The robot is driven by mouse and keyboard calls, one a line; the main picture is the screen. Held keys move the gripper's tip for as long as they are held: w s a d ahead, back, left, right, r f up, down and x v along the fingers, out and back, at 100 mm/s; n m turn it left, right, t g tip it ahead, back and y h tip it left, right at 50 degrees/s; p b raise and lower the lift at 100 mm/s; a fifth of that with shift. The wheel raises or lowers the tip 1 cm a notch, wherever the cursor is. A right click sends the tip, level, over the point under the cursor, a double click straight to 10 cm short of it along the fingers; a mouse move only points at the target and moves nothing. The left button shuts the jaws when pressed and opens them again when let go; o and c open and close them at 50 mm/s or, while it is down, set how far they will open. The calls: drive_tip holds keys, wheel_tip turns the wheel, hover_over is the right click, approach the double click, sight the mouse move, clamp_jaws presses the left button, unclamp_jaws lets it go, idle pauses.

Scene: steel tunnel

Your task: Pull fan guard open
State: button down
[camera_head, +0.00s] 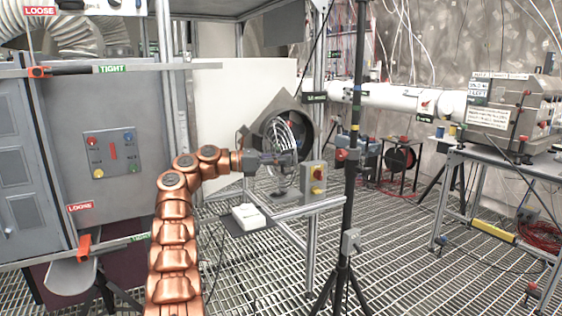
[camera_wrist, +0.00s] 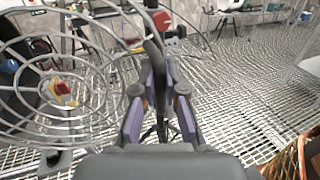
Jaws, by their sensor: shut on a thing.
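The fan guard (camera_head: 277,141) is a round wire grille in front of the dark fan housing (camera_head: 305,122) in the head view. It stands at an angle to the housing, with a gap on one side. In the wrist view the guard (camera_wrist: 62,98) fills the left side. My gripper (camera_head: 288,159) is at the guard's edge. In the wrist view my gripper (camera_wrist: 156,88) is shut on a dark upright handle (camera_wrist: 153,55) at the guard's rim. The exact contact between fingertips and handle is partly hidden.
A grey box with yellow and red buttons (camera_head: 313,178) stands just right of the guard. A black tripod pole (camera_head: 350,185) rises nearby. The grated floor on the right has free room.

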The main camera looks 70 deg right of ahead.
drive_tip(key=shift+w, duration=0.1)
drive_tip(key=c, duration=1.5)
unclamp_jaws()
drive_tip(key=shift+w, duration=0.1)
drive_tip(key=v, duration=0.7)
drive_tip(key=shift+w+a, duration=0.1)
drive_tip(key=shift+a, duration=0.05)
